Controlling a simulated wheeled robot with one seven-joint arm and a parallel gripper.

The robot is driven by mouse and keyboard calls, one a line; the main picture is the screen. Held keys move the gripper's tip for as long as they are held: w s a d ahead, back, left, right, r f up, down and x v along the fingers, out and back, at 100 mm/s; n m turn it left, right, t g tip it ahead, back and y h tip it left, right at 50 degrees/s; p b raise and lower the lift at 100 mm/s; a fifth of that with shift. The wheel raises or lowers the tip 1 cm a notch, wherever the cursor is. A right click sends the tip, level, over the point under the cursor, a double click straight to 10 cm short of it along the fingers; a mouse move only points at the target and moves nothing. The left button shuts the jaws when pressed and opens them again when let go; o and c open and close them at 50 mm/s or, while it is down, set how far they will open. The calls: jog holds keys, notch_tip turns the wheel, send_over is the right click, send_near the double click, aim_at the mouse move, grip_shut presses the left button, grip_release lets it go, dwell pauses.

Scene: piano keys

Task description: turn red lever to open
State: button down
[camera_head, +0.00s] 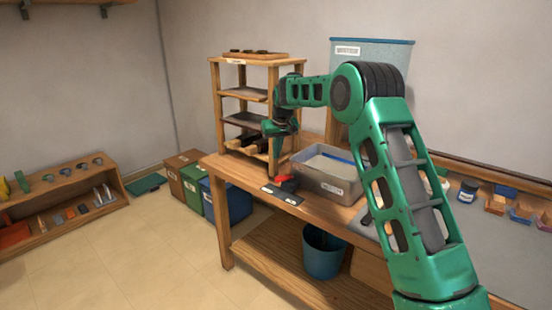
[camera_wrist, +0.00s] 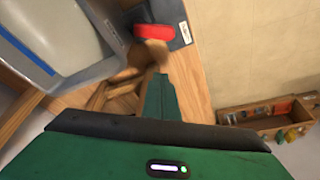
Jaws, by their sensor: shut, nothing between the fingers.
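The red lever (camera_head: 285,181) sits near the front left edge of the wooden workbench (camera_head: 250,178), beside a dark labelled plate (camera_head: 282,195). In the wrist view the red lever (camera_wrist: 152,32) shows at the top, with the dark plate (camera_wrist: 175,14) next to it. My gripper (camera_head: 275,165) hangs above the bench just left of the lever, pointing down. In the wrist view my gripper (camera_wrist: 160,78) is shut and empty, its tip apart from the red part in the picture. The exact gap in depth is hard to tell.
A grey bin (camera_head: 335,176) stands right of the lever; it fills the upper left of the wrist view (camera_wrist: 50,40). A wooden shelf rack (camera_head: 215,105) stands behind. A blue bucket (camera_head: 323,252) is below the bench.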

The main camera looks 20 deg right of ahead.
aim_at(285, 180)
jog(key=x, duration=0.8)
jog(key=shift+s, duration=0.15)
jog(key=shift+s+d, duration=0.1)
jog(key=shift+s, duration=1.8)
